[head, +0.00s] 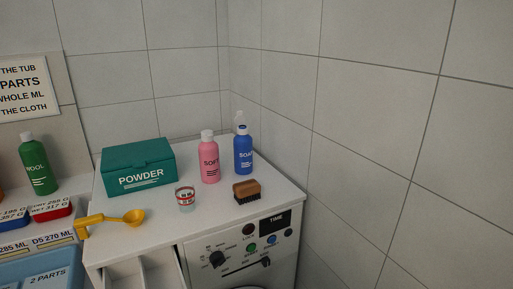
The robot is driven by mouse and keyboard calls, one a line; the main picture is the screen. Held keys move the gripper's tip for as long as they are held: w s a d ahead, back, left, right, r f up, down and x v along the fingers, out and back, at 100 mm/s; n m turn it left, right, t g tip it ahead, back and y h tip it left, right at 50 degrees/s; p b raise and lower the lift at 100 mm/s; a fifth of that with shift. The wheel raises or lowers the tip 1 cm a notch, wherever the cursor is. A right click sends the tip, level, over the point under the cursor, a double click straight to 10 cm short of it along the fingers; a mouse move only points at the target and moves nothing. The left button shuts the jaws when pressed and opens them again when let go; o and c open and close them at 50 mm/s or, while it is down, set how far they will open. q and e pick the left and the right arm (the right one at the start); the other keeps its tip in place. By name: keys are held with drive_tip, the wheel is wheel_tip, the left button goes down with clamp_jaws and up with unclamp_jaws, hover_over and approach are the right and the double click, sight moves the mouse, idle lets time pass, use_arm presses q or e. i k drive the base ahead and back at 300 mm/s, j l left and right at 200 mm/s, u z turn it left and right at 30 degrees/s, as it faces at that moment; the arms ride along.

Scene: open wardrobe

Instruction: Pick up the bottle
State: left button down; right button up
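Several bottles are in the head view, and the frame alone does not tell which one the task means. A pink bottle (209,161) with a white cap stands upright on top of the white machine (220,218). A blue bottle (243,153) stands upright close to its right, with a white nozzle-like part at its top. A green bottle (39,168) with a pale cap stands upright at the far left, beside the machine. Neither of my grippers is in view.
A teal powder box (139,168) stands left of the pink bottle. A small cup (185,198), a brush (247,191) and a yellow scoop (122,217) lie in front. An open drawer (143,270) juts from the machine. Tiled walls (340,120) close off the back and right.

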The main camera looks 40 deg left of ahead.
sight(243, 142)
drive_tip(key=u, duration=1.55)
